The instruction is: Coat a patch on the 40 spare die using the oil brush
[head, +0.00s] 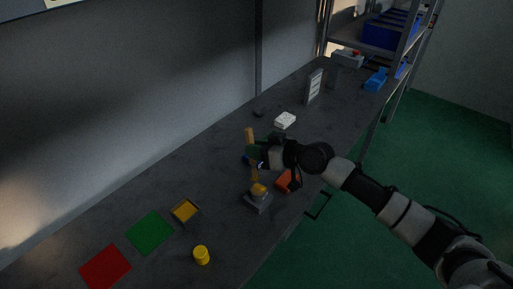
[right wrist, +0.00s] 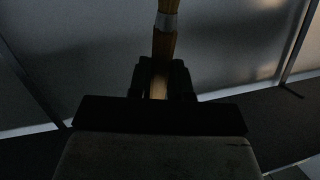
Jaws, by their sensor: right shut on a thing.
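My right gripper (head: 257,154) is shut on the oil brush, whose wooden handle (head: 249,135) stands up above the fingers. In the right wrist view the wooden handle (right wrist: 164,45) with a pale band rises from between the dark fingers (right wrist: 160,82). A tan lower part shows below the gripper in the head view. Just below it, a grey block (head: 259,204) with a rounded yellow-orange top stands on the bench; I cannot read any number to tell whether it is the 40 spare die. Contact between brush and block cannot be made out. My left gripper is out of view.
An orange block (head: 285,183) lies right of the grey block. A yellow cylinder (head: 201,255), a yellow tray (head: 185,211), a green mat (head: 150,232) and a red mat (head: 105,267) are nearer left. A white box (head: 285,120) and upright sign (head: 314,87) stand farther back.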

